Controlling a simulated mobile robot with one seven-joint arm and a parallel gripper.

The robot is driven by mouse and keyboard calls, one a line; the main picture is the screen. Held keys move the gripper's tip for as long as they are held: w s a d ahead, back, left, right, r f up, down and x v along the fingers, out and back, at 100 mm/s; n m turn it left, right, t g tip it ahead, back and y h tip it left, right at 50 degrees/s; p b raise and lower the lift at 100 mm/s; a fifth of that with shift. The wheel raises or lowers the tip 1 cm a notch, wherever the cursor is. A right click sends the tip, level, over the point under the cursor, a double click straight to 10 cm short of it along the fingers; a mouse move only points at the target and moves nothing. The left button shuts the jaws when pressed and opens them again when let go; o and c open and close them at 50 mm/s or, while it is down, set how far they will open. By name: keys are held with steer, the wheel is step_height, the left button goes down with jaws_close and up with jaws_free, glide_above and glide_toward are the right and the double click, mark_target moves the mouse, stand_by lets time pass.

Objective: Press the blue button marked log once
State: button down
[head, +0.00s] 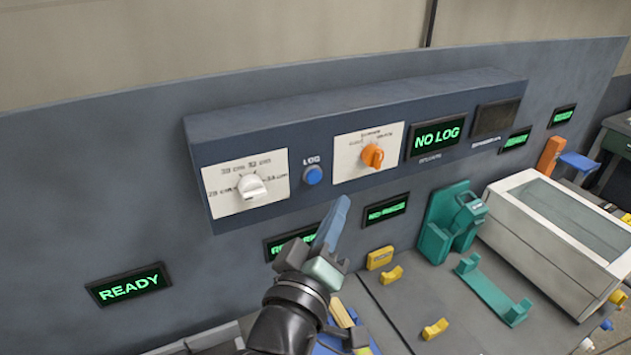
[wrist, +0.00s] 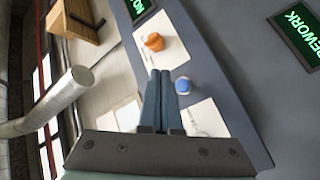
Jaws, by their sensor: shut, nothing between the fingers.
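The blue button (head: 313,175) sits on the front of the grey panel box, under the word LOG and between two white dial plates. It also shows in the wrist view (wrist: 184,86), just right of my fingertips. My gripper (head: 338,207) is shut and empty, its blue-grey fingers pointing up toward the panel, below and right of the button in the head view. In the wrist view the closed fingers (wrist: 161,75) lie side by side. A gap shows between fingers and button in the head view. A display (head: 437,136) right of the dials reads NO LOG.
A white knob (head: 252,187) is left of the button and an orange knob (head: 372,155) right of it. A READY display (head: 129,284) is at lower left. A teal device (head: 455,222), yellow brackets (head: 380,258) and a white case (head: 560,235) stand on the bench at right.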

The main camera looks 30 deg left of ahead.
steer(key=shift+w+a+b, duration=0.35)
steer(key=shift+w+a, duration=0.4)
steer(key=shift+a, duration=0.25)
steer(key=shift+w+a+b, duration=0.3)
steer(key=shift+w+a, duration=0.45)
steer(key=shift+a, duration=0.2)
steer(key=shift+a, duration=0.1)
stand_by(0.5)
steer(key=shift+w+a, duration=0.25)
steer(key=shift+w+a+b, duration=0.2)
steer(key=shift+a+b, duration=0.1)
steer(key=shift+b, duration=0.05)
stand_by(0.7)
stand_by(0.3)
steer(key=shift+s+d+p, duration=0.3)
steer(key=shift+s+d, duration=0.2)
steer(key=shift+d, duration=0.15)
steer(key=shift+s+d+p, duration=0.4)
steer(key=shift+s+d, duration=0.4)
steer(key=shift+d, duration=0.2)
steer(key=shift+s+d+p, duration=0.4)
steer(key=shift+s+d, duration=0.35)
steer(key=shift+d, duration=0.25)
